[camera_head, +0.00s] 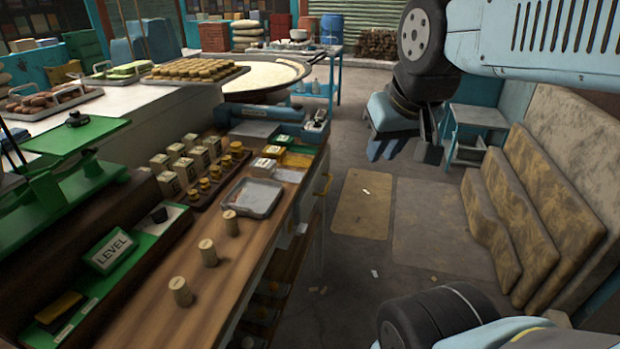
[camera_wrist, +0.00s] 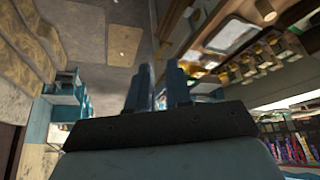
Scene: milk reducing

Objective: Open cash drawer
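No drawer is clearly readable as the cash drawer. The wooden counter (camera_head: 232,262) runs along the left in the head view, and its side faces the aisle. A yellow curved handle (camera_head: 323,184) shows on that side near the far end; whether it belongs to the cash drawer I cannot tell. My gripper (camera_head: 382,149) hangs over the aisle to the right of the handle, apart from the counter, fingers pointing down. In the wrist view my gripper (camera_wrist: 161,88) has two dark blue fingers with a gap between them, and nothing is held.
The counter bears a metal tray (camera_head: 253,198), several corks, small boxes and a green scale (camera_head: 60,180). Large sacks or slabs (camera_head: 540,190) lean at the right. A light blue stand (camera_head: 478,118) is behind my gripper. The aisle floor (camera_head: 350,255) is mostly clear.

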